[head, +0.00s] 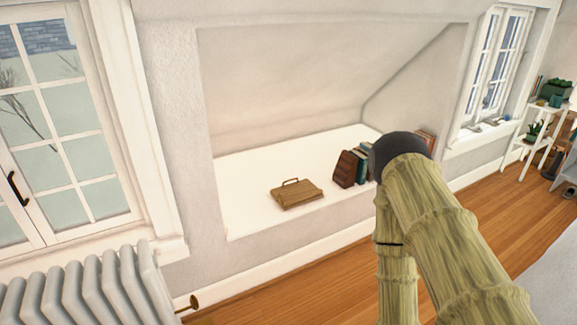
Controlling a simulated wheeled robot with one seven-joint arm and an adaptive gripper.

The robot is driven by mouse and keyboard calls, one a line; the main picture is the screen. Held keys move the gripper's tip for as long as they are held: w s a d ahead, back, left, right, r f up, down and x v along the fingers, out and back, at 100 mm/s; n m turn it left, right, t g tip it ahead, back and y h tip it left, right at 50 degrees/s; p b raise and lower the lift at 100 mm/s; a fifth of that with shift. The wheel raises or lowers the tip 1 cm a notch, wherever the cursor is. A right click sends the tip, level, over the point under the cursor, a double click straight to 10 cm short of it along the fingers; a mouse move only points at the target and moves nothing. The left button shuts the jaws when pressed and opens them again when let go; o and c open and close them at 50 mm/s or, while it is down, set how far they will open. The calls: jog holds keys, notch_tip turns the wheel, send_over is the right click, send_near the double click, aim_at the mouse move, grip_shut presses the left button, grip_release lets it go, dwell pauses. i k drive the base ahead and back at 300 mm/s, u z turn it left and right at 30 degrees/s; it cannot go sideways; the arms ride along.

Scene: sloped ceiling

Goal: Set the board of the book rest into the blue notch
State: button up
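A wooden book rest (297,195) lies low on the white floor of the wall recess, near its front edge. A thin bar or handle (290,181) stands along its back. I cannot make out a blue notch on it at this size. Part of my arm shows at the right, in front of the recess. My gripper cannot be seen.
Dark red-brown book ends or books (345,169) and teal books (362,163) stand right of the book rest, partly behind my arm. The recess has a sloped ceiling. A radiator (80,290) is at lower left; a white plant stand (541,135) is far right.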

aim_at(292, 193)
jog(key=i, duration=1.65)
jog(key=z, duration=1.4)
jog(key=i, duration=1)
jog(key=u, duration=2.7)
